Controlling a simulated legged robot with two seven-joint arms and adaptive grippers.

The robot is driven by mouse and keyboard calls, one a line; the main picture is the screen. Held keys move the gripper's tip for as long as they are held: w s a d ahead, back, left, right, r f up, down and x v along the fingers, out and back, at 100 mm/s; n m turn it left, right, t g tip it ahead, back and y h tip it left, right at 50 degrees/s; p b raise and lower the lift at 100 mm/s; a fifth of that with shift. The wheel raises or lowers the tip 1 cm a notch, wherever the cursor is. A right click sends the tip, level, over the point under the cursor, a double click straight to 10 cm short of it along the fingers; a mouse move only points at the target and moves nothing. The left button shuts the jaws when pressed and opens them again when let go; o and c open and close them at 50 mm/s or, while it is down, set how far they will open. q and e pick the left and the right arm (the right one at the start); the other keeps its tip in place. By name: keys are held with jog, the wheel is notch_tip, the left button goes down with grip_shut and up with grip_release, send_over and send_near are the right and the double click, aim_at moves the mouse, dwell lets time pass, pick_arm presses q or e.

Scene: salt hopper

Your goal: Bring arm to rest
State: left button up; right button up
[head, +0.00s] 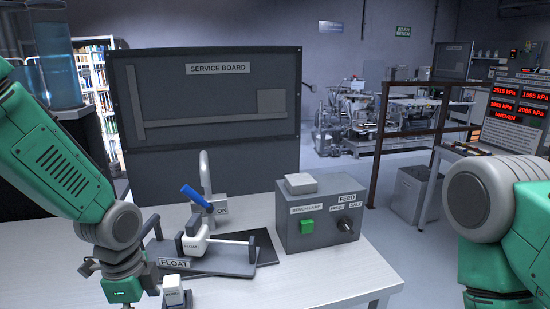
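My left arm comes in from the left and bends down at the wrist over the near left part of the white table (330,285). Only the upper body of my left gripper (122,291) shows at the bottom edge; its fingertips are out of view, so I cannot tell open from shut. A small white block-like piece (173,291) is close to its right; I cannot tell whether they touch. My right arm shows at the right edge, beside the table, and its gripper is out of view.
Behind my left wrist is a dark FLOAT tray (222,262) with a white float part (194,238). A blue-handled tap (197,196) stands behind it. A grey FEED box (318,228) is to the right. A service board (208,95) stands behind. The table's front right is clear.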

pick_arm(q)
jog(key=s+a+f+n+b, duration=0.2)
jog(key=s+f+n+b, duration=0.2)
jog(key=s+f+n, duration=0.4)
jog(key=s+a+f+n+b, duration=0.2)
jog(key=s+f+n+b, duration=0.3)
jog(key=s+f, duration=1.1)
notch_tip(320, 180, down, 6)
jog(key=n, duration=0.3)
jog(key=shift+a+t, duration=0.3)
jog(key=shift+t, duration=0.1)
jog(key=shift+s+a, duration=0.1)
jog(key=shift+a, duration=0.2)
jog(key=shift+d+r, duration=0.1)
jog(key=shift+d, duration=0.2)
